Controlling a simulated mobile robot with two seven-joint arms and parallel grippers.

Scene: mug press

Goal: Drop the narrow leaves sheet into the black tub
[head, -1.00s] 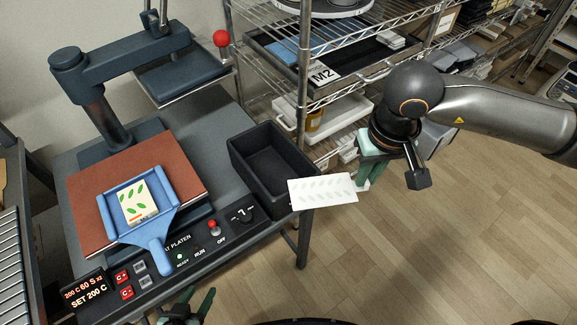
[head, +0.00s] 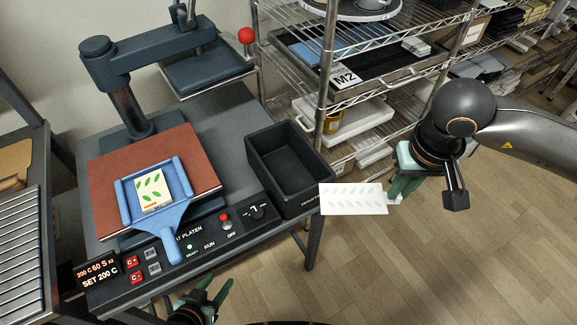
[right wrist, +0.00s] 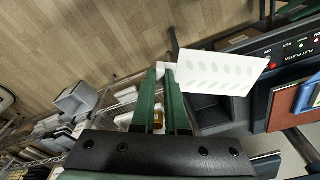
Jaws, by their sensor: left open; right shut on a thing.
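The tub stands open on the press table, and no sheet shows inside. My left gripper (head: 208,297) is open and empty at the bottom of the head view.
The heat press has a red-brown platen (head: 108,165) bearing a blue paddle (head: 172,222) with a green-leaf card (head: 151,191). The press head (head: 205,68) is swung aside. A wire shelf (head: 330,70) stands behind the tub. Open floor (head: 420,265) lies right of the table.

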